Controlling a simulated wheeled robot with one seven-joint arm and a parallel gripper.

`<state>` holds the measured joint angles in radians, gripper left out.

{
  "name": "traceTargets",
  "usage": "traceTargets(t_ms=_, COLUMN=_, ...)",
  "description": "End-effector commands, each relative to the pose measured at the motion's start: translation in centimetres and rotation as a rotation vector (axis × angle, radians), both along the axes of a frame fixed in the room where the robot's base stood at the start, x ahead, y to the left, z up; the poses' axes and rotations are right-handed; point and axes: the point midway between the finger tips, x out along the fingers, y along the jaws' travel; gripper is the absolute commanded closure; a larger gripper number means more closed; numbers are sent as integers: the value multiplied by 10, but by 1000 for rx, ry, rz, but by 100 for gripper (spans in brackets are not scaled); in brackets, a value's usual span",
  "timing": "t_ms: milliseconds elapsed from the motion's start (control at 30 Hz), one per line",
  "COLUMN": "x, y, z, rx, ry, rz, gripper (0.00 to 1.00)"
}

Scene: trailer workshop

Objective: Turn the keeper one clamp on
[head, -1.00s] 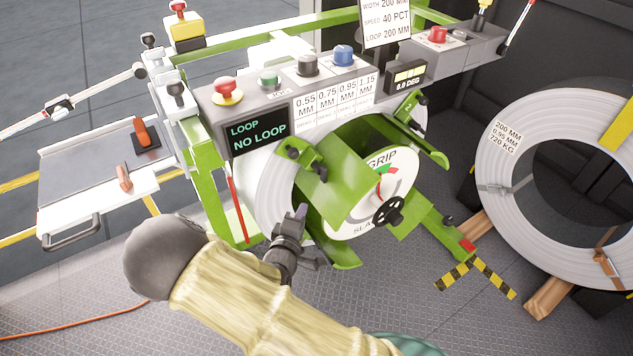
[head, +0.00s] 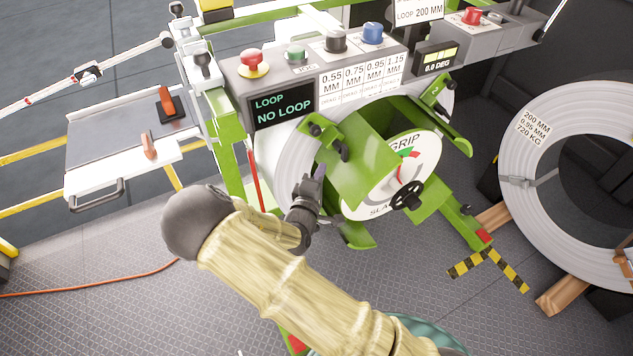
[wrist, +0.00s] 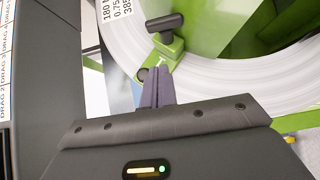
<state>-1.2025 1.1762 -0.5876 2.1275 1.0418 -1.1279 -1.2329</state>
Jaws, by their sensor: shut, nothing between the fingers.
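A green keeper (head: 324,138) with black clamp handles sits at the upper left of the reel's green front plate; its number is not readable. My gripper (head: 319,172) is shut and empty, just below and left of the keeper. In the wrist view its fingers (wrist: 158,88) point at the keeper's lower end and overlap it in the picture; I cannot tell whether they touch. Another keeper (head: 438,98), marked 2, is at the reel's upper right.
The control panel (head: 283,106) above the reel reads NO LOOP. A GRIP dial with a black handwheel (head: 407,196) is right of the gripper. A large spare coil (head: 520,160) stands at the right. A tray table (head: 110,145) is at the left. Floor at lower left is mostly clear.

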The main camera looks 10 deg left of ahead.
Motion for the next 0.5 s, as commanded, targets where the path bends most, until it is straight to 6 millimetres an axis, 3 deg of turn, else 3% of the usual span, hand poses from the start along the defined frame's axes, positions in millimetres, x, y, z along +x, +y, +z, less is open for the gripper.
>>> traceTargets(t_ms=200, x=39, y=-9, z=0, rx=1, ry=0, rz=-2, gripper=100)
traceTargets(t_ms=500, x=59, y=-39, z=0, rx=-1, ry=1, rz=-1, gripper=100)
